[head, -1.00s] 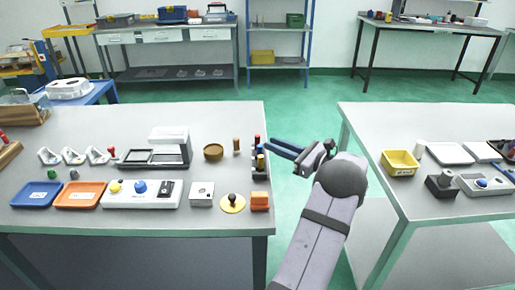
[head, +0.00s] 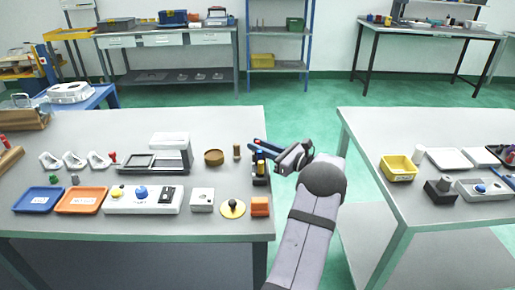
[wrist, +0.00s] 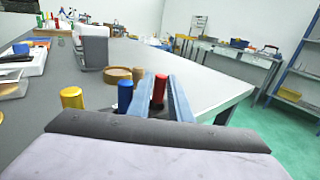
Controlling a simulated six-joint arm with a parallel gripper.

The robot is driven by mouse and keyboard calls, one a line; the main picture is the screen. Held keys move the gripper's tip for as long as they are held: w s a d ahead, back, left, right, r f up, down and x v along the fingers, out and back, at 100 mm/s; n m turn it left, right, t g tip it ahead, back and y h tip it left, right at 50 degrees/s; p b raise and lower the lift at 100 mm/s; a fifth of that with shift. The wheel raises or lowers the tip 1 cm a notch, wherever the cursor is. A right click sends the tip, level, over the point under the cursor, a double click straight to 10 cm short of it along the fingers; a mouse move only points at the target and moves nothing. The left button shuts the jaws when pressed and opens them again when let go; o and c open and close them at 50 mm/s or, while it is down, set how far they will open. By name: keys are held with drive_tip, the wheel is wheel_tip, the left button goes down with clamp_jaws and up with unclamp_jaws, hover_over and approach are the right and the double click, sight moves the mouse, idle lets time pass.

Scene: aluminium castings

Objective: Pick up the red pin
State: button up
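The red pin (wrist: 160,88) stands upright between the two blue fingers of my gripper (wrist: 156,80) in the wrist view. A gap shows at its left side, so the fingers look open around it. A blue pin (wrist: 125,94) stands just outside the left finger, and a yellow pin (wrist: 72,98) is further left. In the head view my gripper (head: 259,147) reaches over the right edge of the left table at the pin group. The red pin is small and partly covered by the fingers there.
A round brown dish (head: 214,157) and a brown peg (head: 237,151) stand left of the pins. An orange block (head: 260,207) and a yellow disc with a black knob (head: 233,208) lie nearer the front. Open floor separates the left table (head: 225,122) from the right table.

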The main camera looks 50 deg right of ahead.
drive_tip(key=shift+w, duration=0.4)
clamp_jaws()
